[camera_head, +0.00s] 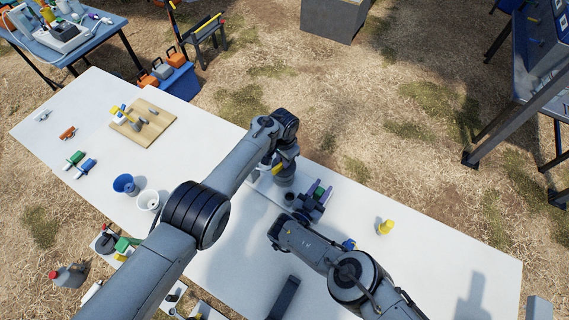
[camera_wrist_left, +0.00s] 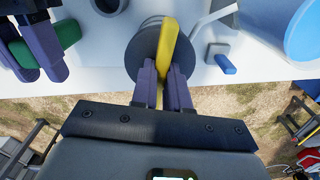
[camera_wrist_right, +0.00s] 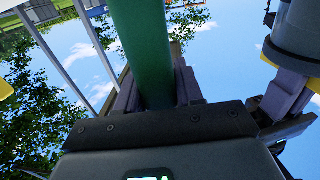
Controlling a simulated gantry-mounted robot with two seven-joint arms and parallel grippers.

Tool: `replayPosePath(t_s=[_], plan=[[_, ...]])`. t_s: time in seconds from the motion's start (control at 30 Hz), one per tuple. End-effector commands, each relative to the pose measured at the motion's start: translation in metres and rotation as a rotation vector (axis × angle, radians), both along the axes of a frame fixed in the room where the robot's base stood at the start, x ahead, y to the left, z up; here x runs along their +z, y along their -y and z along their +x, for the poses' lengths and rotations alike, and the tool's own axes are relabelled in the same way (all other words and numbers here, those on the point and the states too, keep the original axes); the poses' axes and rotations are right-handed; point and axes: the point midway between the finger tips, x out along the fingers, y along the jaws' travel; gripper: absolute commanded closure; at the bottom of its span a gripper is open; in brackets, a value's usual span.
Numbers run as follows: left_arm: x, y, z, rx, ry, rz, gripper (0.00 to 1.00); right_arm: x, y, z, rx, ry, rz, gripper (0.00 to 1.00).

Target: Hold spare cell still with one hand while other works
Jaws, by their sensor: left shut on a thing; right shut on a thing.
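A dark grey, ribbed round body (camera_wrist_left: 148,50) stands on the white table, with a yellow bar (camera_wrist_left: 168,45) on it; the body also shows in the head view (camera_head: 285,179). I cannot tell for sure whether this is the spare cell. My left gripper (camera_wrist_left: 163,75) is shut on the yellow bar from the side. My right gripper (camera_head: 318,196) is close by on the right, shut on a green cylinder (camera_wrist_right: 142,45). That cylinder also shows between its purple fingers in the left wrist view (camera_wrist_left: 58,40). Its far end is hidden.
A small grey cup (camera_wrist_left: 107,5) stands between the grippers. A blue cup (camera_head: 124,184), a white cup (camera_head: 148,199) and a wooden board (camera_head: 143,122) with small parts are further left. A yellow piece (camera_head: 385,227) stands at right. The table's far edge is just beyond the grippers.

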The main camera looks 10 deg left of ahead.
Motion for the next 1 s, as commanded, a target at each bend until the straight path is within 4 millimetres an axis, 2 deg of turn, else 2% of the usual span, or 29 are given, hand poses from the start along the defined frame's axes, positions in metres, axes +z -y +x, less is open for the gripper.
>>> replayPosePath(t_s=[0.13,0.47,0.73,1.0], plan=[[0.0003,-0.0001,0.0003,-0.07,0.001,0.0,1.0,0.0001,0.0005,0.0002,-0.001,0.001,0.0,1.0],[0.0003,-0.0002,0.0004,-0.09,0.001,0.001,1.0,0.0001,0.0005,0.0002,-0.001,0.001,0.0,1.0],[0.0002,-0.0003,0.0002,-0.306,0.001,0.001,1.0,0.0001,0.0005,0.0002,-0.001,0.001,0.0,1.0],[0.0001,-0.0003,0.0002,-0.347,0.001,0.001,1.0,0.0001,0.0005,0.0002,-0.001,0.0,-0.001,1.0]])
